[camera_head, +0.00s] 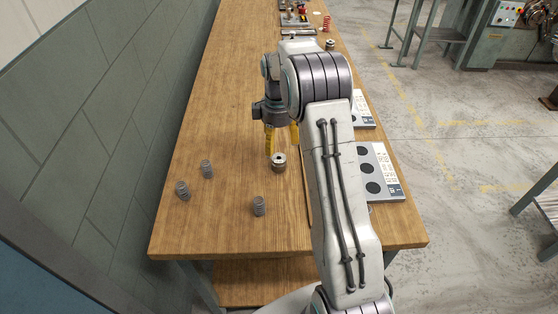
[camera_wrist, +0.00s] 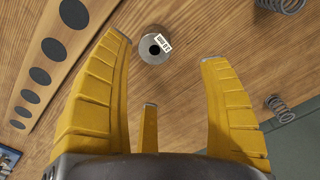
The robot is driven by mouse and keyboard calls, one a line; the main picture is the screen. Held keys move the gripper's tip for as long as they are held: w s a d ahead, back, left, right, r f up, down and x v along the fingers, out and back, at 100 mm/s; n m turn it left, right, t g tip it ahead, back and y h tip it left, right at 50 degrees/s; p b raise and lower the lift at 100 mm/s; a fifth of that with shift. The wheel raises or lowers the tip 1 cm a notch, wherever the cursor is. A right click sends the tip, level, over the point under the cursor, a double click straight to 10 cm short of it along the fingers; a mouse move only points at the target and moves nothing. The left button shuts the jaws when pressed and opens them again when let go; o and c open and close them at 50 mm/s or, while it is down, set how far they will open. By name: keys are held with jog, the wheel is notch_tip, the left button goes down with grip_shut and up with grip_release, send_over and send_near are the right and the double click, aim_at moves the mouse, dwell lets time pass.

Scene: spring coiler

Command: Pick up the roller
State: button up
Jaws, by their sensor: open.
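The roller (camera_head: 279,162) is a short grey metal cylinder standing upright on the wooden bench (camera_head: 215,215). In the wrist view my gripper (camera_wrist: 165,50) is open and empty, and the roller lies between and just beyond the two long fingertips. I cannot tell the exact height gap.
Several grey springs (camera_head: 207,169) stand on the bench left and in front of the roller. A board with dark round spots (camera_head: 373,187) lies right, partly behind my arm. A red spring (camera_head: 326,24) and small parts are at the far end. A wall (camera_head: 110,110) borders the left.

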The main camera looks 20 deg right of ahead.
aim_at(279, 159)
jog(key=shift+w+d+f+p, duration=0.15)
jog(key=shift+f+p, duration=0.35)
jog(key=shift+f, duration=1.6)
jog(key=shift+w+d+f+p, duration=0.15)
jog(key=shift+f+p, duration=0.35)
jog(key=shift+f, duration=1.55)
jog(key=shift+s, duration=0.1)
jog(key=shift+c, duration=0.3)
jog(key=c, duration=1.3)
